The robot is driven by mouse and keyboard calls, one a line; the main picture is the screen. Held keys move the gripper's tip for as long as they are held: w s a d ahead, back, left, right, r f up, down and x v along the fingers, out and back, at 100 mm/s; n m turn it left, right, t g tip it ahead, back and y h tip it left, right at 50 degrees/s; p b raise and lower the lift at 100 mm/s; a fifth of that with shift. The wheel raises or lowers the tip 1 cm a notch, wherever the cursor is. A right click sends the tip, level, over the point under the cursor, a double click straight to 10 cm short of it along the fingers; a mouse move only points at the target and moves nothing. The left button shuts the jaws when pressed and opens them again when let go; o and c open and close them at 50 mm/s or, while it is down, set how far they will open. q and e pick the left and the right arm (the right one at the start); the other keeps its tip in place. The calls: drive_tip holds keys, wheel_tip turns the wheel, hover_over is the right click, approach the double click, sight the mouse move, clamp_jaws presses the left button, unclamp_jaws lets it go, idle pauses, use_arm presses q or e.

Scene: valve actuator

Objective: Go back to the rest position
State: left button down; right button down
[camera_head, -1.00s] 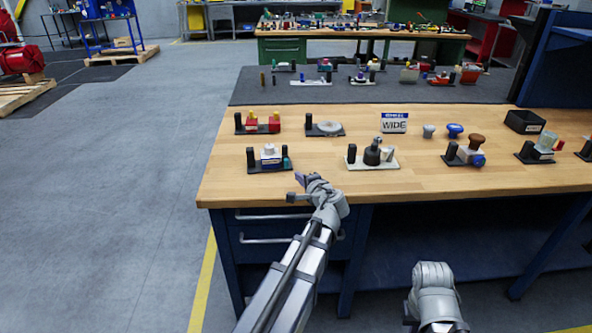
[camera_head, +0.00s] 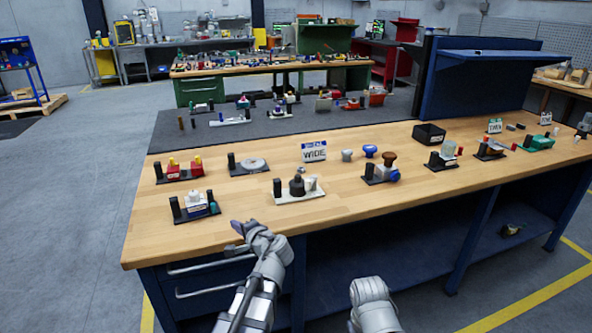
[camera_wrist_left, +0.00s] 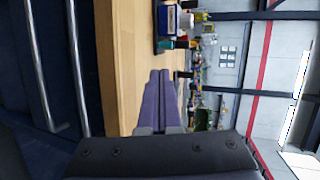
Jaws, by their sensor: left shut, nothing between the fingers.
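My left gripper (camera_head: 237,237) is at the front edge of the wooden workbench (camera_head: 340,205), near its left end. In the left wrist view its purple fingers (camera_wrist_left: 159,100) lie together, with nothing between them. The bench's front edge and the drawer handles (camera_wrist_left: 45,70) show to the left of the fingers there. My right arm (camera_head: 372,300) shows only as a grey link at the bottom of the head view; its gripper is not visible.
Valve assemblies stand on the bench, including a white-and-grey one (camera_head: 195,207) close to my left gripper and one on a white base (camera_head: 298,188). Open floor (camera_head: 70,220) lies to the left.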

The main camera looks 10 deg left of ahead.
use_arm(q)
drive_tip(key=s+d+f+n+g+h+p, duration=0.1)
drive_tip(key=s+d+f+g+h+p, duration=0.1)
drive_tip(key=s+d, duration=0.5)
drive_tip(key=s+d+f+n+g+h+p, duration=0.1)
drive_tip(key=s+d+f+g+h+p, duration=0.1)
drive_tip(key=s+d, duration=0.5)
drive_tip(key=s+d+f+n+g+h+p, duration=0.2)
drive_tip(key=s+d+f+g+h+p, duration=0.1)
drive_tip(key=d, duration=1)
drive_tip(key=s+g+h+p, duration=0.1)
drive_tip(key=s+g+h, duration=0.1)
drive_tip(key=s+h, duration=0.1)
drive_tip(key=shift+s, duration=0.5)
drive_tip(key=shift+d, duration=0.1)
